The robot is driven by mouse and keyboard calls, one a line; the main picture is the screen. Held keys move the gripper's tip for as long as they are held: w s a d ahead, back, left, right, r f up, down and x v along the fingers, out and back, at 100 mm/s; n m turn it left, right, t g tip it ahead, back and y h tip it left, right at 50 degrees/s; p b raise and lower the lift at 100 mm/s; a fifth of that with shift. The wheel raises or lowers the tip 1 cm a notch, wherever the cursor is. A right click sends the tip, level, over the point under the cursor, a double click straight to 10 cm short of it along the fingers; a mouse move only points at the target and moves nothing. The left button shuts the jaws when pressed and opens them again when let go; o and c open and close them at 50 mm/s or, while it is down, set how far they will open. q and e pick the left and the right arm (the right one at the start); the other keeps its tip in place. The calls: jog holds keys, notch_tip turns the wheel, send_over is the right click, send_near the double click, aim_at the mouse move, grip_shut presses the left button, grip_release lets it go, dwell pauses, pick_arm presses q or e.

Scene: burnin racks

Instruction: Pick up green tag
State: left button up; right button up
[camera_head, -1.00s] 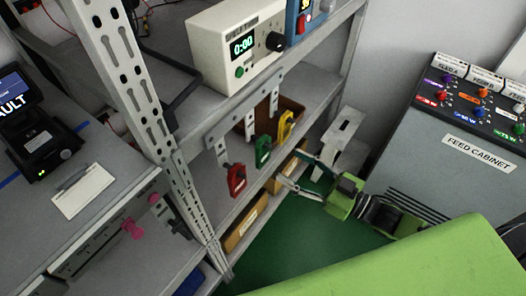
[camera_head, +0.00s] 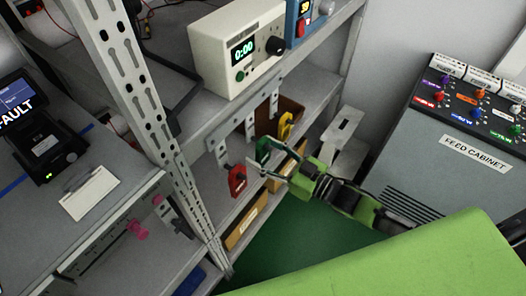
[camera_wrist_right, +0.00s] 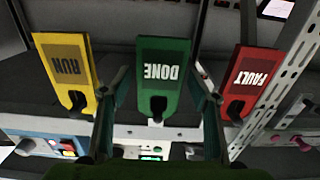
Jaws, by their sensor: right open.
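The green tag (camera_wrist_right: 164,75), marked DONE, hangs from a hook on the shelf-front rail between the other two tags. In the head view the green tag (camera_head: 264,151) is partly covered by my right gripper (camera_head: 268,164). My right gripper is open. In the right wrist view its two fingers (camera_wrist_right: 160,105) stand to either side of the green tag, and I cannot tell whether they touch it. The yellow tag (camera_wrist_right: 68,68), marked RUN, and the red tag (camera_wrist_right: 255,78), marked FAULT, hang on either side. My left gripper is not in view.
A perforated rack post (camera_head: 128,95) stands left of the tags. A white timer box (camera_head: 238,50) sits on the shelf above. Brown bins (camera_head: 246,224) lie below. The feed cabinet (camera_head: 450,140) stands at right, with green floor (camera_head: 300,240) between.

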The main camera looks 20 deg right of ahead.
jog(key=c, duration=1)
jog(key=shift+c, duration=0.2)
jog(key=shift+r, duration=0.5)
jog(key=shift+s+d+r, duration=0.1)
jog(key=shift+s+r, duration=0.05)
jog(key=shift+r, duration=0.05)
jog(key=r+v, duration=0.1)
jog(key=v, duration=1.6)
jog(key=shift+s+d+b, duration=0.25)
jog(key=shift+b, duration=0.05)
jog(key=shift+s, duration=0.1)
